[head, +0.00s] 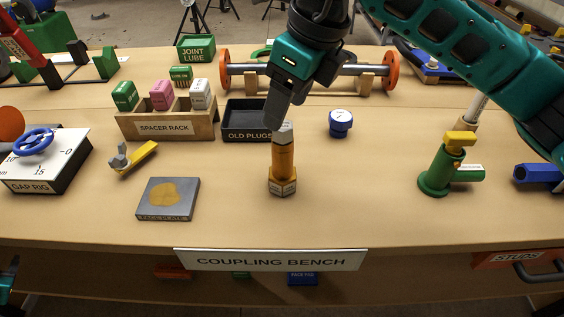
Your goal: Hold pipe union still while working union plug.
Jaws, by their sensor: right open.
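An orange-brown upright fitting with a hex base, which looks like the pipe union (283,172), stands on the bench in the middle. A small grey piece (285,130) shows at its top; it may be the union plug, but I cannot be sure. My right gripper (274,120) reaches down from above, its grey fingers open at the top of the fitting. The fingers overlap each other in this view and partly cover the grey piece. I cannot tell whether they touch it.
The spacer rack (165,125) and the old plugs tray (246,132) stand behind left. A blue knob-like part (340,123) lies behind right, a green valve (440,170) farther right. A grey plate (168,198) lies front left. Bench around the fitting is clear.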

